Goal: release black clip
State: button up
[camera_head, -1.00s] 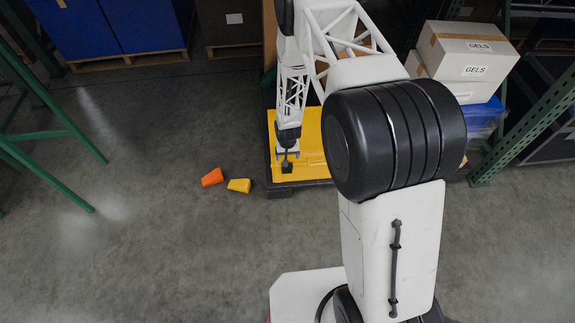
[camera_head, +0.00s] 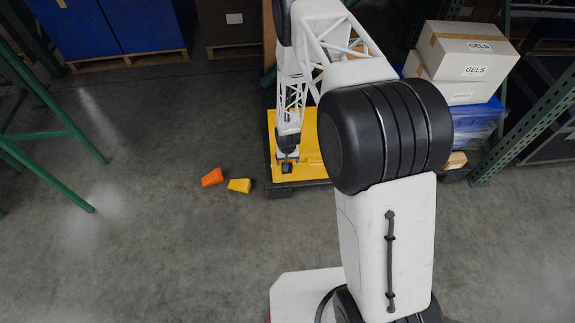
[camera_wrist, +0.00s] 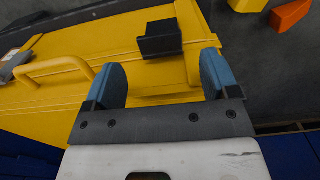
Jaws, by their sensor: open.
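The yellow tote (camera_head: 313,150) lies on a dark base beyond my arm. It also fills much of the wrist view (camera_wrist: 60,112). The black clip (camera_wrist: 160,40) is a dark block at the tote's edge, and it shows small in the head view (camera_head: 287,168). My gripper (camera_wrist: 160,78) is open, with blue fingertips wide apart. In the wrist view the clip appears ahead of the fingertips, roughly centred between them. No contact shows. In the head view my gripper (camera_head: 287,156) is close by the clip; the gap between them is too small to judge.
Orange (camera_head: 212,177) and yellow (camera_head: 239,185) wedges lie on the floor left of the tote. A yellow handle (camera_wrist: 55,66) and a grey clip (camera_wrist: 15,65) are on the tote. White GELS boxes (camera_head: 470,62) stand at right, beside a green rack post (camera_head: 530,120).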

jog(key=shift+f, duration=1.9)
jog(key=c, duration=1.3)
jog(key=shift+s, duration=0.1)
jog(key=shift+s+f, duration=0.1)
jog(key=shift+s, duration=0.25)
jog(key=shift+s+f+t, duration=1.5)
jog(key=shift+s+f, duration=0.3)
jog(key=shift+s, duration=0.25)
jog(key=shift+s+f+t, duration=1.5)
jog(key=shift+s+f, duration=0.25)
jog(key=shift+s, duration=0.35)
